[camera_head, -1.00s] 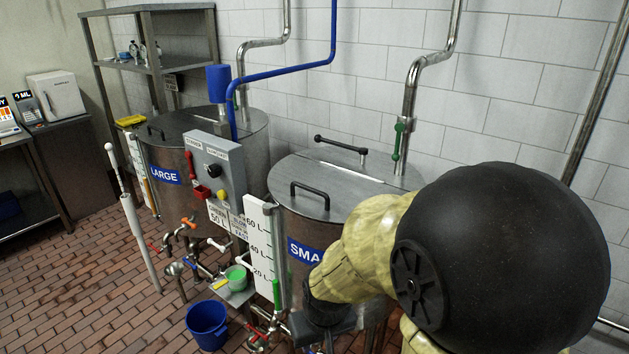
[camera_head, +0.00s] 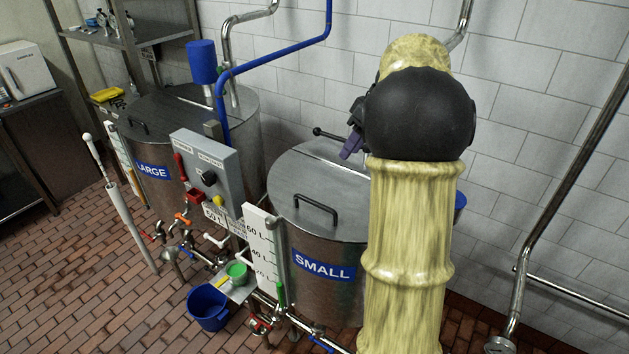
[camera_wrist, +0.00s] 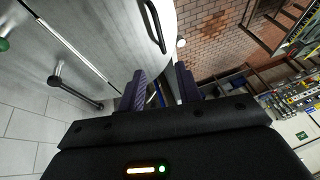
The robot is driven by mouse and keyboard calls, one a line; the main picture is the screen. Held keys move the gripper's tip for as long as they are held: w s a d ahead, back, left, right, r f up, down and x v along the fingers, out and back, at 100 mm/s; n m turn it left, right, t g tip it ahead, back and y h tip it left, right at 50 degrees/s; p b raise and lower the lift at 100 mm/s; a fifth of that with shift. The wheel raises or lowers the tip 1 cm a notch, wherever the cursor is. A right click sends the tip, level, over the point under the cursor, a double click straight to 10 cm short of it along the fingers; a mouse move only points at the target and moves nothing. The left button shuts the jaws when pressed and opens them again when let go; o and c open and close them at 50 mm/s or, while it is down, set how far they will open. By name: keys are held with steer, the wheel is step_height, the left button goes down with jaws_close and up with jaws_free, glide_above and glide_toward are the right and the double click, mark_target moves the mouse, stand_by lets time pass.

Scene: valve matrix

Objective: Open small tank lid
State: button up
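The small tank (camera_head: 318,268) is a steel drum with a blue SMALL label. Its flat steel lid (camera_head: 300,178) lies shut on top, with a black bar handle (camera_head: 315,206) near the front edge. The lid (camera_wrist: 105,28) and its handle (camera_wrist: 153,26) also show in the wrist view. My gripper (camera_head: 352,143) is above the right rear part of the tank, partly hidden by my arm. In the wrist view its two purple fingers (camera_wrist: 160,84) are apart with nothing between them; the handle is beyond them, not touched.
A black lever with a ball end (camera_head: 325,133) stands at the tank's rear and also shows in the wrist view (camera_wrist: 75,88). The large tank (camera_head: 180,185), a grey control box (camera_head: 205,170) and blue pipe (camera_head: 270,52) are to the left. A blue bucket (camera_head: 208,308) is on the floor.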

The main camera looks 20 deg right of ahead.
mark_target(316, 202)
steer(key=shift+s+d+r, duration=0.1)
steer(key=shift+s+r, duration=0.1)
steer(key=shift+f, duration=0.1)
steer(key=p+x, duration=0.4)
steer(key=x, duration=1.3)
steer(key=shift+w+f+p, duration=0.1)
steer(key=shift+f+p, duration=0.05)
steer(key=shift+p, duration=0.2)
jaws_close()
